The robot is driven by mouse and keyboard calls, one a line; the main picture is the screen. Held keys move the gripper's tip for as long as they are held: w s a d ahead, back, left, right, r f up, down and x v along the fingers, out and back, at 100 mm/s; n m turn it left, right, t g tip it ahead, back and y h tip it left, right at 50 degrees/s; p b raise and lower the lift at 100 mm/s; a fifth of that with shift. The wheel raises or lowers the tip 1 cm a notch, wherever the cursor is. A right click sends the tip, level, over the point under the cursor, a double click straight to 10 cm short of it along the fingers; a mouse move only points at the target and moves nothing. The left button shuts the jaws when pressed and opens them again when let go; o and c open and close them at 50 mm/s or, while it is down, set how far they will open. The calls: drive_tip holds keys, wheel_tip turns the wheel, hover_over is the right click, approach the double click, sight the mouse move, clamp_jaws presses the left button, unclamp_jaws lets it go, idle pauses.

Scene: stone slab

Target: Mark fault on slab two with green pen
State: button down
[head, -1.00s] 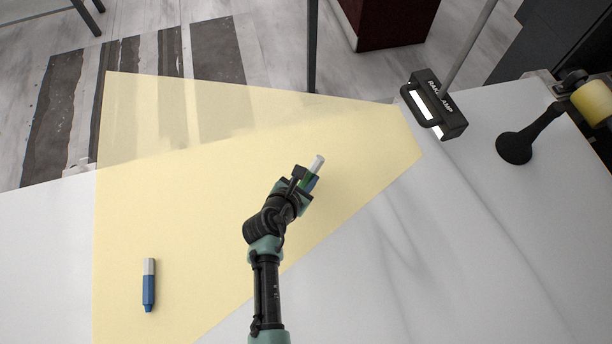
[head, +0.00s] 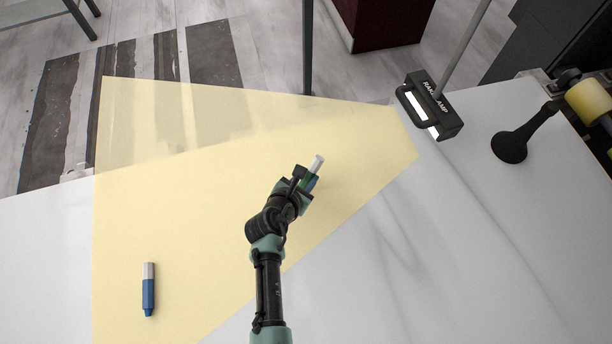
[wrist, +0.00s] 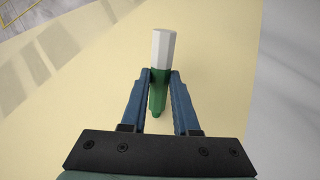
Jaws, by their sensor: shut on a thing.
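My gripper (head: 304,180) is shut on the green pen (head: 317,164), over the yellow-lit part of the white slab (head: 440,270). In the wrist view the green pen (wrist: 160,85) sits between the blue fingers of my gripper (wrist: 160,85), its white end pointing away from me. A blue pen (head: 148,290) with a white end lies on the slab at the lower left. I cannot make out a fault mark on the slab; grey veins run across its right part. Whether the pen touches the slab is unclear.
A rake lamp (head: 432,105) on a pole stands at the slab's back right. A black suction-cup-like tool (head: 510,147) stands farther right, near a yellow roller (head: 592,102). The slab's middle right is clear.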

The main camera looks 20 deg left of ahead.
drive_tip(key=shift+w+d, duration=0.15)
drive_tip(key=shift+w, duration=0.1)
idle(0.4)
wheel_tip(320, 180, up, 7)
drive_tip(key=p, duration=0.8)
drive_tip(key=shift+r, duration=0.1)
idle(0.5)
drive_tip(key=shift+s+f, duration=0.2)
drive_tip(key=s+d+r+n+y+b, duration=0.1)
drive_tip(key=s+d+r+b, duration=0.3)
drive_tip(key=s+d, duration=0.7)
wheel_tip(320, 180, up, 2)
drive_tip(key=shift+s+d+r, duration=0.1)
drive_tip(key=shift+s+d, duration=0.1)
drive_tip(key=shift+s, duration=0.05)
